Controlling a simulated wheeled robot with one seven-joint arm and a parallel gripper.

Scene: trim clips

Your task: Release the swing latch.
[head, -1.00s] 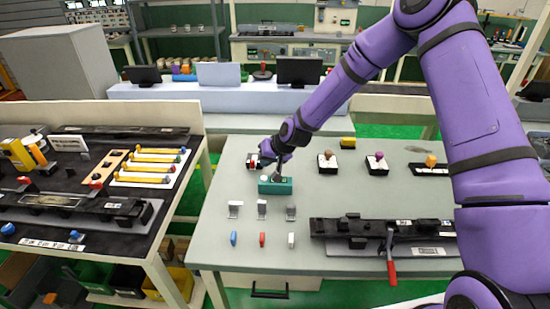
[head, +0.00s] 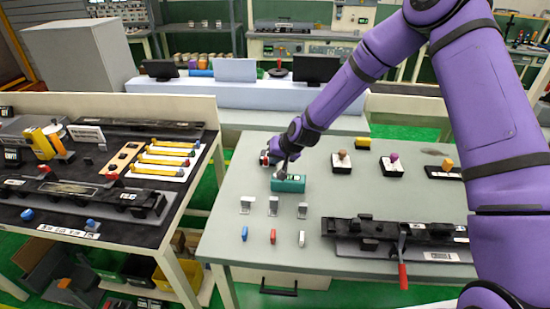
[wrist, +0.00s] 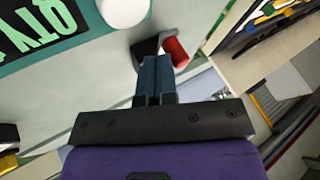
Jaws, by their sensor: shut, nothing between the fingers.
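My gripper (head: 283,172) is over the left part of the bench, just above the teal box (head: 291,185). In the wrist view its two dark fingers (wrist: 155,62) are shut with nothing between them. A black-and-red part (wrist: 176,52) lies just beyond the fingertips; I cannot tell whether they touch. A lever with a red handle (head: 403,275) is on the black fixture (head: 372,230) at the bench's front right, its handle pointing toward the front edge. This lever looks like the swing latch. My gripper is well away from it.
Small blue, red (head: 273,236) and white clips lie at the front left, with grey brackets (head: 273,206) behind them. Knobs on black bases (head: 393,165) stand at the back right. A second dark bench (head: 60,243) is at the left, across a gap.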

